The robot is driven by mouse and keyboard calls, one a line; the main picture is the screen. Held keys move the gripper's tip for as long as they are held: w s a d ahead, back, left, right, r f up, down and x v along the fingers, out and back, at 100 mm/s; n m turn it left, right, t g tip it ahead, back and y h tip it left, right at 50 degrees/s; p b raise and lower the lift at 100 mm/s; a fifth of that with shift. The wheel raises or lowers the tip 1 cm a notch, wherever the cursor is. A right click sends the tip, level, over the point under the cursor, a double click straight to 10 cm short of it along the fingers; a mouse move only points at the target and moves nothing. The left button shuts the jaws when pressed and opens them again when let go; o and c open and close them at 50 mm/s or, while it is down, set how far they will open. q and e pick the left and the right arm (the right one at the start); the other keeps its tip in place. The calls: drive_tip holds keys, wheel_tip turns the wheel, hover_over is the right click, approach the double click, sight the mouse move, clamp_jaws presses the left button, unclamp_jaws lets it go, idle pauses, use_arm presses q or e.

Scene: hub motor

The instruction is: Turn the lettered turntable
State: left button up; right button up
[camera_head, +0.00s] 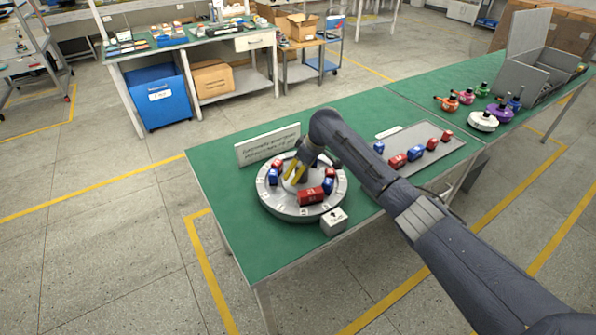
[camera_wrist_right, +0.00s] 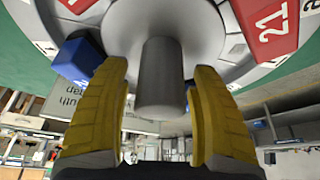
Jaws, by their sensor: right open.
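The turntable (camera_head: 283,211) is a round grey disc with letters on its rim, lying on the green table. Several red and blue blocks sit around its edge, among them a large red block (camera_head: 312,197) and a blue block (camera_head: 273,177). In the right wrist view a red block (camera_wrist_right: 268,28) reads 21, and a blue block (camera_wrist_right: 80,62) is at the left. A grey central post (camera_wrist_right: 160,78) stands between the yellow fingers of my right gripper (camera_wrist_right: 165,105), which is open around it with gaps on both sides. My left gripper is not in view.
A white sign (camera_head: 268,145) stands behind the turntable. A small white box with an arrow (camera_head: 334,222) is at its front right. A grey tray (camera_head: 447,153) with several blocks lies to the right. Several coloured round parts and a grey open bin (camera_head: 530,80) are farther right.

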drive_tip(key=shift+f, duration=0.15)
drive_tip(key=shift+c, duration=0.3)
clamp_jaws()
